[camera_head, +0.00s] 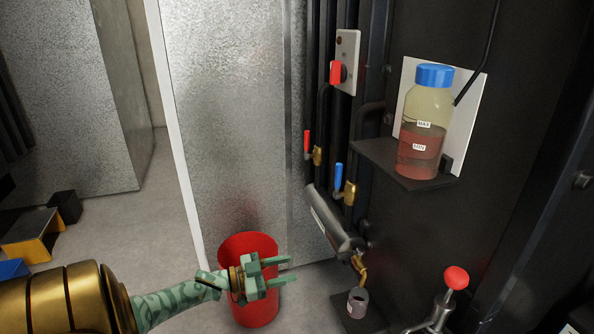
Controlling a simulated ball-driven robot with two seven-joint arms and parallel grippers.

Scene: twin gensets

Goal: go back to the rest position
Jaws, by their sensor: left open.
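My left arm comes in from the lower left. Its green gripper (284,271) is open and empty, with its fingers pointing right. It shows in front of the red bucket (247,243), which stands on the floor and is partly hidden by it. Whether the gripper touches the bucket cannot be told. My right gripper is not in the head view.
A blue-capped bottle (427,115) with reddish liquid stands on a dark shelf (390,160) at right. Red (307,143) and blue (338,177) valve levers, a grey cylinder (330,218) and a red knob (456,278) stick out.

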